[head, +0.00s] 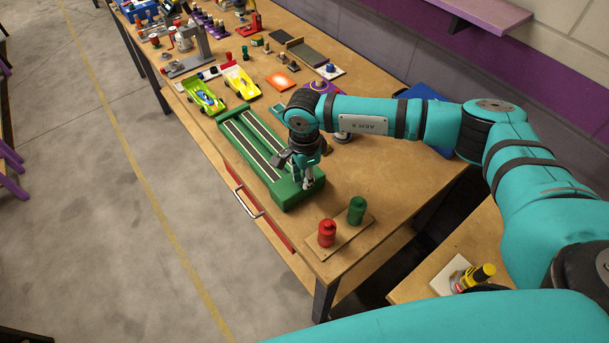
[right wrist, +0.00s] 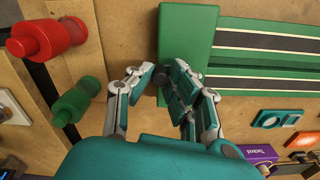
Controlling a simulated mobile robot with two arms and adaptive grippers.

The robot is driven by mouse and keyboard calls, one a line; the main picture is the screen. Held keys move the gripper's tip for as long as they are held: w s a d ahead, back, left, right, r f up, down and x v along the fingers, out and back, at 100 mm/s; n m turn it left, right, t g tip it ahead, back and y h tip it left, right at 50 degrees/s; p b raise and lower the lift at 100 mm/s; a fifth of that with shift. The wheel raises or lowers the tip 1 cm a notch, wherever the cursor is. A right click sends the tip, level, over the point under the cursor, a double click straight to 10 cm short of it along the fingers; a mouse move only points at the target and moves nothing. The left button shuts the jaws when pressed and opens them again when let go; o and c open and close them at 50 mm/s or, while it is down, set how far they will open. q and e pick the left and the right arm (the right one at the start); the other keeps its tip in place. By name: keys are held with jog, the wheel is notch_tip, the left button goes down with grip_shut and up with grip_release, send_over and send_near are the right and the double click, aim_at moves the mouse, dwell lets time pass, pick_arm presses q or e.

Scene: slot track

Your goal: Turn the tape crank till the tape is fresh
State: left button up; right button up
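A long green block with two black, pale-edged strips, the tape track (head: 252,150), lies along the table's near edge; its green end also shows in the right wrist view (right wrist: 186,30). My right gripper (head: 300,176) is over the near end of this block. In the right wrist view my right gripper (right wrist: 162,90) has its fingers apart, with a small dark round knob (right wrist: 160,77), perhaps the crank, between the fingertips. I cannot tell whether the fingers touch it. In the head view the knob is hidden by the gripper. My left gripper is not in view.
A red peg (head: 327,233) and a green peg (head: 357,210) stand on a small board near the table corner, close to my right gripper. A green car (head: 205,97) and a yellow car (head: 240,82) stand beyond the track. Several tools crowd the far table.

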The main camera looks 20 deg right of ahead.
grip_shut()
